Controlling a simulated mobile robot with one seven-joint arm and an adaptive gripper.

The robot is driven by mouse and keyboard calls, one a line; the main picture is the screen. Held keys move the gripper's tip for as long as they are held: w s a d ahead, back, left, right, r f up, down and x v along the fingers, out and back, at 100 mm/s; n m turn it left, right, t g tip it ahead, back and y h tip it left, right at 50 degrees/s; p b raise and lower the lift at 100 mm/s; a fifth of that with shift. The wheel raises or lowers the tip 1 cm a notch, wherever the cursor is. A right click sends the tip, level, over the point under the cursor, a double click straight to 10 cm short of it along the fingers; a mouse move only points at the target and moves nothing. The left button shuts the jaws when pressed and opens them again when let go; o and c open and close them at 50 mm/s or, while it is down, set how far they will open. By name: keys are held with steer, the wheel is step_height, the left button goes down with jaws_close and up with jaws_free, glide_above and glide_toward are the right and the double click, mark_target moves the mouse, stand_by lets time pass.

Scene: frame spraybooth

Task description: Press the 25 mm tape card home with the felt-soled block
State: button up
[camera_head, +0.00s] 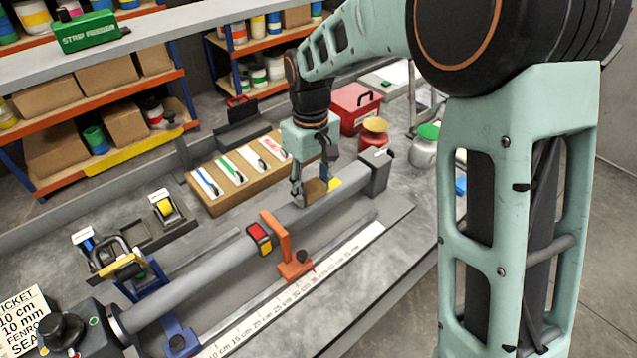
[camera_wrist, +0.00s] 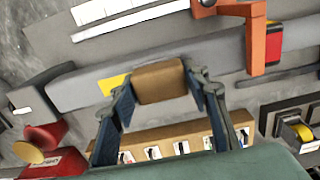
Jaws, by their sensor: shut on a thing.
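My gripper (camera_head: 309,196) is shut on a brown block (camera_head: 316,188), and it points down at the long grey tube. In the wrist view the block (camera_wrist: 160,82) sits between the two blue-padded fingers of my gripper (camera_wrist: 160,90). The block lies over the grey tube (camera_head: 220,252); whether it touches the tube I cannot tell. A yellow patch (camera_head: 335,184) on the tube, probably the tape card, shows right beside the block. It also shows in the wrist view (camera_wrist: 112,83), and part of it may be hidden under the block. The block's felt sole is not visible.
A cardboard-coloured rack (camera_head: 222,204) with several strip cards stands behind the tube. An orange stop (camera_head: 283,245) with a red and yellow piece (camera_head: 259,238) stands left of my gripper. A ruler (camera_head: 290,292) lies in front. A red box (camera_head: 355,106) stands behind right.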

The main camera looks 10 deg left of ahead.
mark_target(335, 183)
steer(key=shift+w+d+f+p, duration=0.15)
steer(key=shift+w+d+p, duration=0.2)
steer(key=shift+w+d, duration=0.95)
steer(key=shift+w+d+p, duration=0.45)
steer(key=shift+w+d, duration=0.6)
steer(key=shift+w, duration=0.25)
step_height(335, 183, up, 7)
steer(key=p, duration=0.5)
